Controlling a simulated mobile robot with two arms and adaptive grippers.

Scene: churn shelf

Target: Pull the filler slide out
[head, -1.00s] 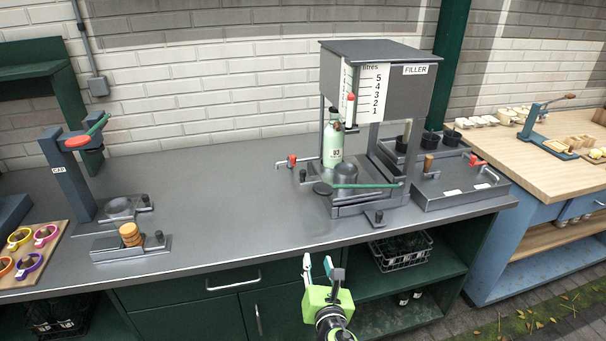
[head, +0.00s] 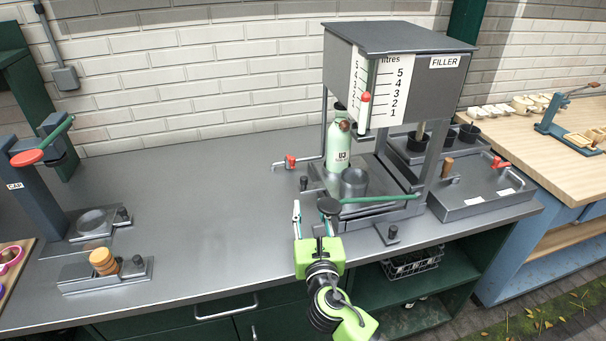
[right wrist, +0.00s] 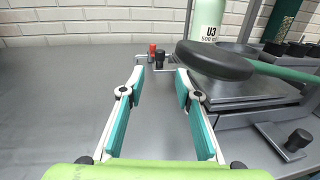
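The grey filler (head: 400,75) stands on the counter, with a litres scale on its front. A pale green bottle (head: 339,152) stands upright under it, on the filler's low base. A green bar (head: 375,199) ending in a dark round disc (head: 328,205) crosses the base's front; the disc is large in the right wrist view (right wrist: 215,60). Which part is the slide I cannot tell for sure. My right gripper (head: 312,215) is open and empty at the counter's front, left of the bar; in the right wrist view nothing is between its fingers (right wrist: 160,82). My left gripper is out of view.
A knobbed plate (head: 391,233) sticks out at the base's front right. A red-handled tap (head: 291,161) is at its left. A capping stand (head: 45,185) and a wooden-topped block (head: 104,262) stand at the left. The counter (head: 215,190) between is clear.

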